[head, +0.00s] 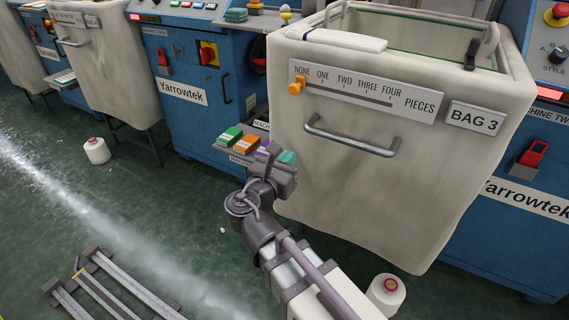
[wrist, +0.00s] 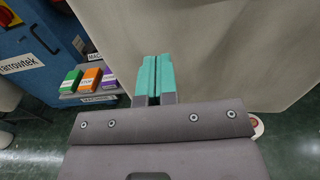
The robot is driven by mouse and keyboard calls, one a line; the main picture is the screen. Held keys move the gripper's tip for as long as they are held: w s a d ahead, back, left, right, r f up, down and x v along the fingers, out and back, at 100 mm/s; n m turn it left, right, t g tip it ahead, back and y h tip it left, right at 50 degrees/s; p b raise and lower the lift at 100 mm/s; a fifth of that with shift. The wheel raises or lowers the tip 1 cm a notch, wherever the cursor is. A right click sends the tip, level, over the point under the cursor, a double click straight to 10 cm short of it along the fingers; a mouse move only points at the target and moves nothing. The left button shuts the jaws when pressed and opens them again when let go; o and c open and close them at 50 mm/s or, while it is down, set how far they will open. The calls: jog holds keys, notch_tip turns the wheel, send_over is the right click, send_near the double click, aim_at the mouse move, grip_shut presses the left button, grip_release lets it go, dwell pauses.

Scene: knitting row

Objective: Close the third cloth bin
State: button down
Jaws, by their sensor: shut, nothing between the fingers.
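The third cloth bin (head: 400,190), labelled BAG 3, is a large cream cloth bin between two blue machines. Its top is uncovered, its inside shows, and it stands out in front of the machine faces. A grey bar handle (head: 350,143) crosses its front below a pieces scale, whose orange slider (head: 296,86) sits at the NONE end. My gripper (head: 287,158) is low at the bin's left front, below the handle. In the wrist view its teal fingertips (wrist: 155,75) are together and empty, with the bin's cloth (wrist: 215,45) behind them. I cannot tell whether they touch it.
Green, orange and purple buttons (head: 245,145) sit on a low ledge left of the bin. A white yarn cone (head: 386,293) stands on the floor below the bin, another (head: 96,150) farther left. A metal rack (head: 105,285) lies at lower left. The middle floor is mostly clear.

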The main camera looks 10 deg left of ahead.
aim_at(310, 135)
jog(key=x, duration=0.9)
jog(key=shift+w+d+f, duration=0.1)
jog(key=shift+w+d, duration=0.05)
jog(key=shift+w, duration=0.1)
